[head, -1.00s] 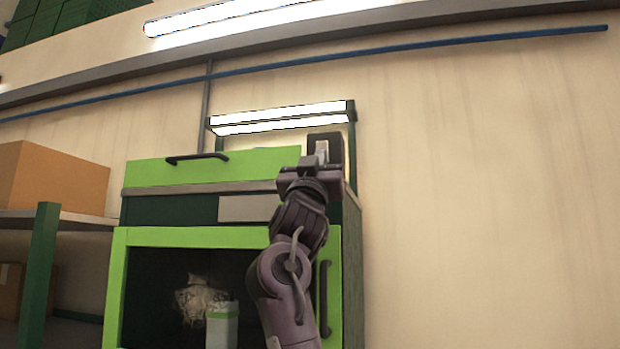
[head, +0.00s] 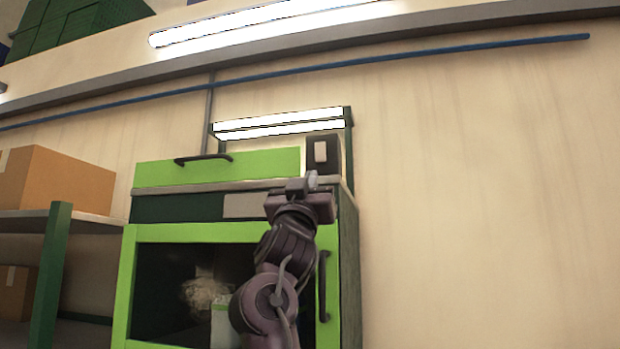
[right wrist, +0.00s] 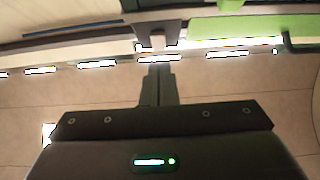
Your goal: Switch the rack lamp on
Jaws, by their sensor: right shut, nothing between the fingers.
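The rack lamp (head: 245,129) is a long bar on dark green posts above the green cabinet, and it looks bright white. A black switch box (head: 334,146) with a pale rocker (head: 320,152) stands at the right end of the cabinet top, below the lamp's right end. My right gripper (head: 312,178) is shut and empty, just below the switch box in the head view. In the right wrist view its closed fingers (right wrist: 160,70) point towards the switch box (right wrist: 150,15), with a gap that is hard to judge. My left gripper is out of view.
The cabinet has a green upper panel (head: 230,168) with a black handle (head: 204,158), and a green-framed front (head: 190,234) with a dark handle (head: 323,285). A shelf with cardboard boxes (head: 60,183) stands at left. The wall at right is clear.

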